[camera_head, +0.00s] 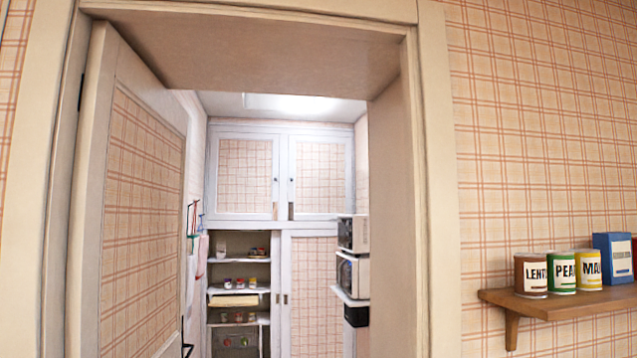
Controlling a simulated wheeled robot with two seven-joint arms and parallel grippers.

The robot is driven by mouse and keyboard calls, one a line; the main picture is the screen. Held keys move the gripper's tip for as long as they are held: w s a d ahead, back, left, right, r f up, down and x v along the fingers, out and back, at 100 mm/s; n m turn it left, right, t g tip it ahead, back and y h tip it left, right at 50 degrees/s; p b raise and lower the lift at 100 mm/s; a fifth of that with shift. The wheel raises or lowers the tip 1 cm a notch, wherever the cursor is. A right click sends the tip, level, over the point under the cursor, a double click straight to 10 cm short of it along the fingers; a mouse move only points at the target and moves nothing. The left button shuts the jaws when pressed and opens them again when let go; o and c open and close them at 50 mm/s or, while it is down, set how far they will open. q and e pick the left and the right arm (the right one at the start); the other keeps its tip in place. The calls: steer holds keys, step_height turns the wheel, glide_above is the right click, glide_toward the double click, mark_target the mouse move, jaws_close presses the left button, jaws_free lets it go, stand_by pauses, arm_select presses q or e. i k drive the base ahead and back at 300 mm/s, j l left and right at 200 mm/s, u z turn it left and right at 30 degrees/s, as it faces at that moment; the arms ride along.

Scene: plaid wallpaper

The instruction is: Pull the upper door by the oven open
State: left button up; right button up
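Through an open doorway I see a tall white cabinet with plaid panels at the far wall. Its upper left door (245,177) and upper right door (320,178) are both shut, with small dark knobs near their shared middle edge. The oven (352,275) sits on a shelf at the right, partly hidden by the door frame, with another appliance (353,233) above it. The upper right door is the one nearer the oven. Neither of my grippers is in view.
The plaid room door (140,215) stands open inward on the left of the doorway. The lower left cabinet section (238,290) shows open shelves with small items. A wooden wall shelf (560,303) with cans and a blue box is at the right. The passage between looks clear.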

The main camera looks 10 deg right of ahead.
mark_target(320, 169)
steer(key=i+z, duration=0.2)
steer(key=i, duration=2.9)
steer(key=i+u, duration=0.1)
steer(key=i, duration=2.15)
